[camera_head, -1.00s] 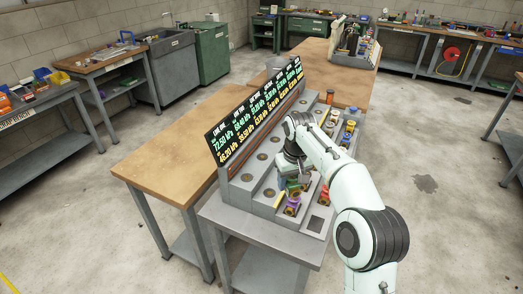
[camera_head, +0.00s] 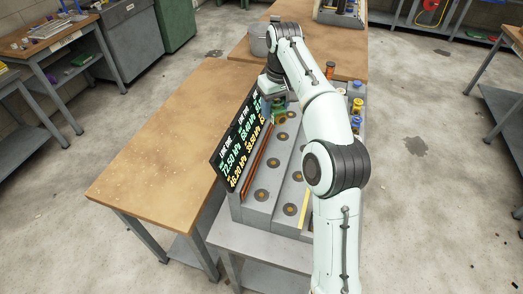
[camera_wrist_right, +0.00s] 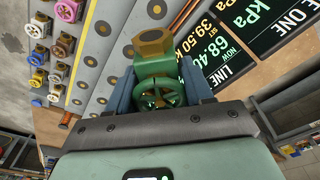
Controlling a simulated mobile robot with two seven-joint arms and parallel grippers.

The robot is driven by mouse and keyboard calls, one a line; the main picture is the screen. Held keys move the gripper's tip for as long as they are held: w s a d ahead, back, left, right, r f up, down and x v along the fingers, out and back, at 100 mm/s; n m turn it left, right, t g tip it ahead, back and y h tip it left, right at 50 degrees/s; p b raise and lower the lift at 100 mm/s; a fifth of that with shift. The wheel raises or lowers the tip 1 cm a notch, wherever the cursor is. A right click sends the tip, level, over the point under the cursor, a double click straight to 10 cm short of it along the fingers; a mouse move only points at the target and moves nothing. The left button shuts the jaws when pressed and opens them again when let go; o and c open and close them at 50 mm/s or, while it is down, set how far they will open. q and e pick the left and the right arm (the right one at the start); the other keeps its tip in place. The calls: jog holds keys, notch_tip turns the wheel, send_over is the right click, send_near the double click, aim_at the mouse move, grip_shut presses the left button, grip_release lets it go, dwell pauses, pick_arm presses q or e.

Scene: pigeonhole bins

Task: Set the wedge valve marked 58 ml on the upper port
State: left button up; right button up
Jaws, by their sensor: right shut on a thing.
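My right gripper (camera_wrist_right: 158,88) is shut on a green valve (camera_wrist_right: 155,72) with a green handwheel and a brass hex end, seen close in the right wrist view. In the head view the right gripper (camera_head: 277,105) holds the green valve (camera_head: 281,117) over the far part of the grey stepped rack (camera_head: 257,213), beside the display board (camera_head: 238,142). I cannot tell whether the valve touches a port. Round ports (camera_head: 262,194) with brass centres line the rack steps. No 58 ml marking is readable. My left gripper is not in view.
The display board rises close to the gripper. A wooden table (camera_head: 160,150) beside the rack is clear.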

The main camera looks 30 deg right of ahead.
jog(key=shift+s+f, duration=0.3)
jog(key=shift+f, duration=0.2)
notch_tip(320, 180, down, 18)
jog(key=b, duration=0.2)
jog(key=shift+f+b, duration=0.1)
jog(key=shift+b, duration=0.2)
jog(key=shift+f, duration=0.3)
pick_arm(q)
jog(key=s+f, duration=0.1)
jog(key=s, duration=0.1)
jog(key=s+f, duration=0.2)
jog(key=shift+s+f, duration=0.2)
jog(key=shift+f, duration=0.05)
pick_arm(e)
jog(key=shift+w, duration=0.1)
